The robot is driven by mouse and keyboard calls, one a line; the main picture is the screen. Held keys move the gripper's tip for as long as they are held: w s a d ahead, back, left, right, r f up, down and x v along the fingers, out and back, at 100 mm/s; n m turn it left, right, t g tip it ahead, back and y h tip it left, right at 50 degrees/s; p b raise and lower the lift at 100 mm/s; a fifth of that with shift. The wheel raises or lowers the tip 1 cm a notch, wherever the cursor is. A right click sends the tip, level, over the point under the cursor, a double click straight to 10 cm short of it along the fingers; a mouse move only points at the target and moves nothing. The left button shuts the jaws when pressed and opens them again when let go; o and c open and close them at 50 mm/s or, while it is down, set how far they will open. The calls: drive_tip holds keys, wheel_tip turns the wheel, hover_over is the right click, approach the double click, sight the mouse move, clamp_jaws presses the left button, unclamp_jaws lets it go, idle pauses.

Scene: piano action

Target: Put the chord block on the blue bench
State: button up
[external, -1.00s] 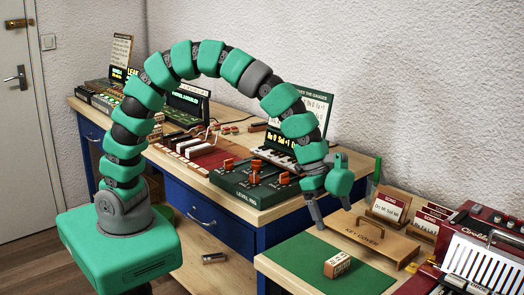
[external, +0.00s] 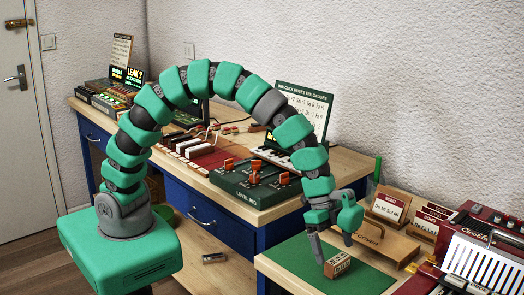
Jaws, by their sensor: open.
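The chord block (external: 338,266), a small wooden block with dark markings on its side, sits on a green mat on the near right table. My gripper (external: 334,254) is open and low over the block. One finger is at the block's left end and the other is behind it to the right. I cannot tell whether either finger touches it. The blue bench (external: 224,230) has blue drawer fronts and a pale wooden top, and stands left of and behind the mat.
A level rig (external: 255,186) with orange knobs, a small keyboard and a red mat with white and dark bars crowd the bench top. A wooden key cover (external: 397,248), card holders and a red accordion (external: 480,250) stand right of the block. The green mat (external: 298,256) is otherwise clear.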

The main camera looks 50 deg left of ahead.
sight(334, 253)
drive_tip(key=b+x, duration=0.1)
drive_tip(key=x, duration=0.3)
drive_tip(key=shift+w+d+f, duration=0.1)
drive_tip(key=shift+w+f, duration=0.05)
drive_tip(key=shift+f, duration=0.2)
drive_tip(key=c, duration=1.1)
drive_tip(key=shift+r, duration=0.15)
drive_tip(key=shift+c, duration=0.2)
